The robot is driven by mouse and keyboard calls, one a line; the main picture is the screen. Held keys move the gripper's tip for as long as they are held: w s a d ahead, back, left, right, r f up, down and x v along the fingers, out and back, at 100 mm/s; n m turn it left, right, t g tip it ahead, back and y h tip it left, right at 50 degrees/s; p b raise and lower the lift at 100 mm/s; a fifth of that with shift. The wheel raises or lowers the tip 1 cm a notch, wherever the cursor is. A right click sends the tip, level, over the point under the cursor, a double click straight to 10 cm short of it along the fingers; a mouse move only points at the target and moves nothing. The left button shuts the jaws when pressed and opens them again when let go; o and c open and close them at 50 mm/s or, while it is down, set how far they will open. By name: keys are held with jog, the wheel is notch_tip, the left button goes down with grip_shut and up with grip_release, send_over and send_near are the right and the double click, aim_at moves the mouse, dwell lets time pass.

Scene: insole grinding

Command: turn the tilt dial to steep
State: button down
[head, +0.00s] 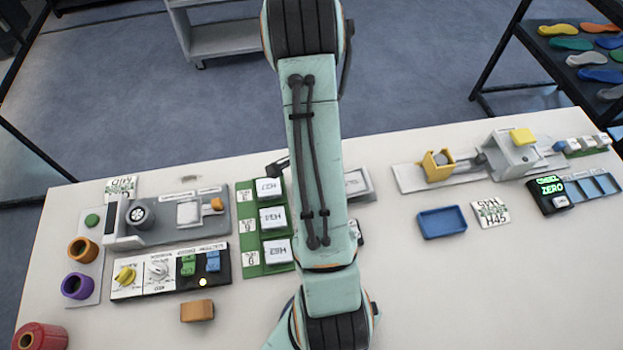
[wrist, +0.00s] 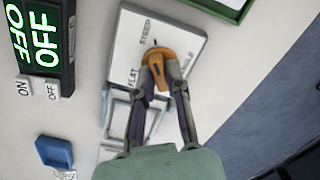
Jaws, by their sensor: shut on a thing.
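The orange tilt dial (wrist: 158,52) sits on a white panel (wrist: 128,40) in the wrist view. Lettering beside it reads STEEP above and FLAT to its left; another word at its right is partly covered. My gripper (wrist: 160,78) has a finger on each side of the dial's raised part and is shut on it. A short dark mark shows on the dial, but I cannot tell which word it points to. In the head view my arm covers the gripper and dial; only a grey-white edge of a fixture (head: 358,184) shows behind it.
In the wrist view, a black box with a green OFF display (wrist: 42,42) and a blue piece (wrist: 55,152) lie left. In the head view, a green board (head: 246,228) with white blocks stands left of my arm.

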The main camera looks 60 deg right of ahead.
jog(key=c, duration=1.1)
grip_release()
notch_tip(320, 180, up, 12)
jog(key=shift+w, duration=0.1)
